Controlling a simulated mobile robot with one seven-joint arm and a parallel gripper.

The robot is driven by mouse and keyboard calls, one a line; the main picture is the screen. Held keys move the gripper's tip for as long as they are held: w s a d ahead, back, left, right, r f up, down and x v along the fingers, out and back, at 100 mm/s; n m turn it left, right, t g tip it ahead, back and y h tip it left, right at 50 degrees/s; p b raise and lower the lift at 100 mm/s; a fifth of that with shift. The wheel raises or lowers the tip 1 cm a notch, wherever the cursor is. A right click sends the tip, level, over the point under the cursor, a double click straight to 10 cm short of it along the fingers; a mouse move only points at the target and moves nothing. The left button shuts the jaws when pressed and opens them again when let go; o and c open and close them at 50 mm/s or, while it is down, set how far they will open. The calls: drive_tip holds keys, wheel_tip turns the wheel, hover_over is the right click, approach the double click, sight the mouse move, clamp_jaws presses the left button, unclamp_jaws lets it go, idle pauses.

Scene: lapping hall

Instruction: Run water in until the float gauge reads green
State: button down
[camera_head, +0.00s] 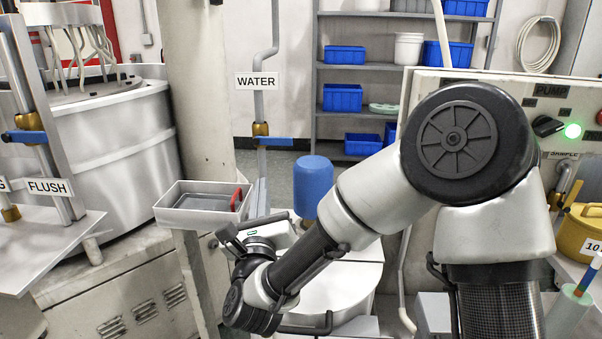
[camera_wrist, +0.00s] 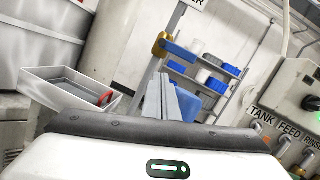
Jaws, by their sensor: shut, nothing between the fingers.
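The water valve has a brass body (camera_head: 260,130) on a vertical grey pipe under the WATER sign (camera_head: 257,82). Its blue lever (camera_head: 276,142) points right, crosswise to the pipe. The wrist view also shows the blue lever (camera_wrist: 182,54), beyond the fingers. My gripper (camera_head: 260,190) is shut and empty, pointing up below the valve, apart from the lever as far as I can tell. Its fingers also show in the wrist view (camera_wrist: 164,82). A white round vessel (camera_head: 335,290) stands behind my arm, partly hidden. I cannot make out a float gauge or its reading.
A grey tray (camera_head: 170,212) holding a red-handled item is left of my gripper. A blue cylinder (camera_head: 313,187) stands right of it. Another blue-levered valve (camera_head: 27,137), near the FLUSH sign (camera_head: 48,187), is far left. A pump panel with a lit green lamp (camera_head: 573,131) is right.

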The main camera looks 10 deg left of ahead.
sight(281, 140)
drive_tip(key=w+d+r+m+h, duration=0.1)
drive_tip(key=w+r+m+h, duration=0.1)
drive_tip(key=w+m, duration=0.3)
drive_tip(key=w+r, duration=0.1)
drive_tip(key=w, duration=0.2)
drive_tip(key=shift+w+d+r+t+h+p, duration=0.3)
drive_tip(key=shift+d+t+h, duration=0.05)
drive_tip(key=shift+t+h, duration=0.05)
drive_tip(key=shift+d+r+n+b, duration=0.2)
drive_tip(key=shift+r+n+b, duration=0.2)
drive_tip(key=shift+n, duration=0.3)
drive_tip(key=shift+d+r+n+y+b, duration=0.1)
drive_tip(key=shift+r+n+y+b, duration=0.25)
drive_tip(key=shift+n, duration=0.35)
drive_tip(key=shift+d+r+n+y+b, duration=0.1)
drive_tip(key=shift+r+n+y+b, duration=0.15)
drive_tip(key=shift+n+y, duration=0.35)
drive_tip(key=shift+d+r+n+g+y+b, duration=0.1)
drive_tip(key=shift+r+n+g+y+b, duration=0.15)
drive_tip(key=shift+n, duration=0.55)
drive_tip(key=shift+r+n+g+y+b, duration=0.15)
drive_tip(key=shift+r+n, duration=0.2)
drive_tip(key=shift+n, duration=0.45)
